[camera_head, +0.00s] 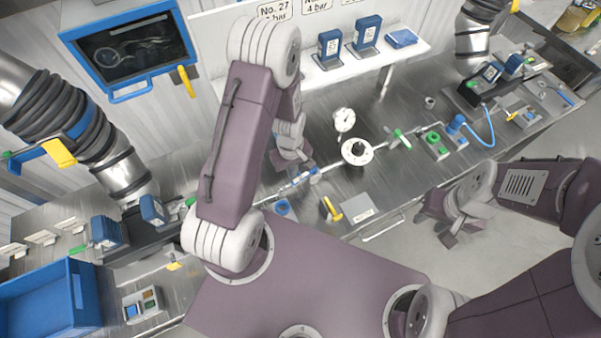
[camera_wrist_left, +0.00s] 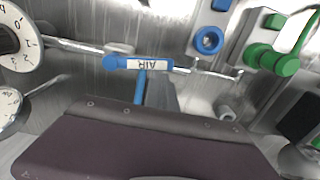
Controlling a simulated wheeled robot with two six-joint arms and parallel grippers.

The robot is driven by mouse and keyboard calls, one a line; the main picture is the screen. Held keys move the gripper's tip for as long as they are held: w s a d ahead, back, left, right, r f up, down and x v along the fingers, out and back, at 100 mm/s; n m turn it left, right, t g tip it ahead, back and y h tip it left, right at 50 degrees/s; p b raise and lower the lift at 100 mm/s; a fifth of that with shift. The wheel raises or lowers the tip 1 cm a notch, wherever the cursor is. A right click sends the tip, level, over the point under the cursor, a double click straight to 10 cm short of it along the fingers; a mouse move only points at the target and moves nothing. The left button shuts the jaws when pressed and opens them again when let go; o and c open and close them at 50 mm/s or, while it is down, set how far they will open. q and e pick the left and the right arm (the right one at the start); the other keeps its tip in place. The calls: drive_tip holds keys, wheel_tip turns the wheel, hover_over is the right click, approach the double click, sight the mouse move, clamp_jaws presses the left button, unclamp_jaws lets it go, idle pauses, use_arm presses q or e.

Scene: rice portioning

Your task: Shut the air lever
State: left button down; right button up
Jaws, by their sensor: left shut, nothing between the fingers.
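The air lever is a blue fitting with a white AIR label (camera_wrist_left: 147,63) on a thin metal pipe, upside down in the left wrist view. A blue stem (camera_wrist_left: 140,88) runs from it towards my gripper; its lower end is hidden. In the head view the blue fitting (camera_head: 297,181) is small beside my left gripper (camera_head: 297,168). That gripper is shut and empty, close to the pipe; contact with the lever cannot be told. It also shows as a broad purple block (camera_wrist_left: 145,140) in the wrist view. My right gripper (camera_head: 441,228) hangs over the floor, away from the bench.
A round white dial (camera_head: 357,152) and a gauge (camera_head: 344,119) stand right of the lever. Green fittings (camera_wrist_left: 272,60) and a blue ring (camera_wrist_left: 207,40) lie near it in the wrist view. A yellow handle (camera_head: 331,209) is at the bench's front. Floor is clear ahead.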

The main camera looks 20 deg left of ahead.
use_arm(q)
drive_tip(key=shift+s+d, duration=0.6)
drive_tip(key=shift+d, duration=0.25)
drive_tip(key=shift+s+d, duration=0.25)
drive_tip(key=shift+d, duration=0.2)
drive_tip(key=shift+s+d, duration=0.2)
drive_tip(key=shift+d, duration=0.25)
drive_tip(key=shift+s+d, duration=0.1)
drive_tip(key=shift+d, duration=1.05)
